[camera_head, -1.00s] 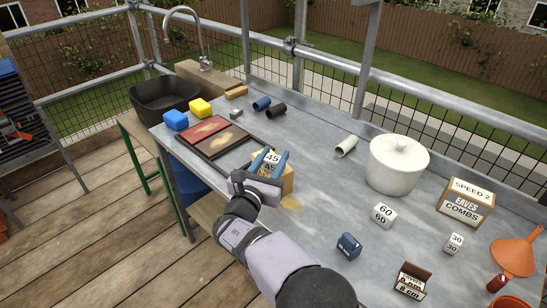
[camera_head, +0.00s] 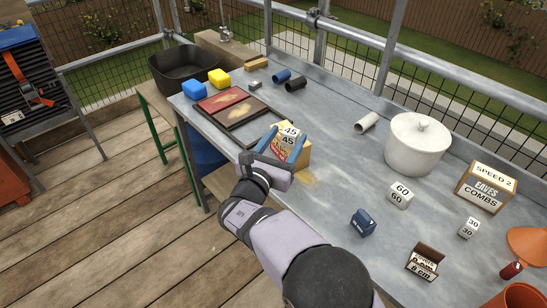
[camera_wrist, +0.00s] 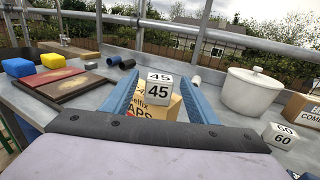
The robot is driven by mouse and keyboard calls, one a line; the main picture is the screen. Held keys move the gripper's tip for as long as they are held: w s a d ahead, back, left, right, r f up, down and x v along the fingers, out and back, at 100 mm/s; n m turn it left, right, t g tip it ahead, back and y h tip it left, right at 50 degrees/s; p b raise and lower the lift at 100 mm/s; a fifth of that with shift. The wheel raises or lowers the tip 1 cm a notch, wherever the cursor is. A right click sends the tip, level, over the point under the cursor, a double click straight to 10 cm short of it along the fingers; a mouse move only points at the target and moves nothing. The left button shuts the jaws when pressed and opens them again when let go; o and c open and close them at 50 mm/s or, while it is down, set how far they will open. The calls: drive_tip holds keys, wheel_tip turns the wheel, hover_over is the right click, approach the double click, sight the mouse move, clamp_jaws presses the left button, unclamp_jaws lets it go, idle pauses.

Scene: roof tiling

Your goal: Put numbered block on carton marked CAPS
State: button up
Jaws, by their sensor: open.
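A white block numbered 45 (camera_head: 289,140) sits at the top of a tan carton (camera_head: 303,158). My gripper (camera_head: 286,142) is open, with one blue finger on each side of the block. In the wrist view the left finger (camera_wrist: 120,92) and right finger (camera_wrist: 195,98) stand apart from the block. The block's underside is hidden.
A block numbered 60 (camera_head: 400,195), a block numbered 30 (camera_head: 468,227), a blue item (camera_head: 363,222) and a small open box (camera_head: 425,262) lie to the right. A white lidded pot (camera_head: 417,145) and a COMBS carton (camera_head: 486,188) stand farther back. Dark trays (camera_head: 236,108) lie left.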

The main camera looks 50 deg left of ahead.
drive_tip(key=v, duration=0.8)
drive_tip(key=shift+b, duration=0.45)
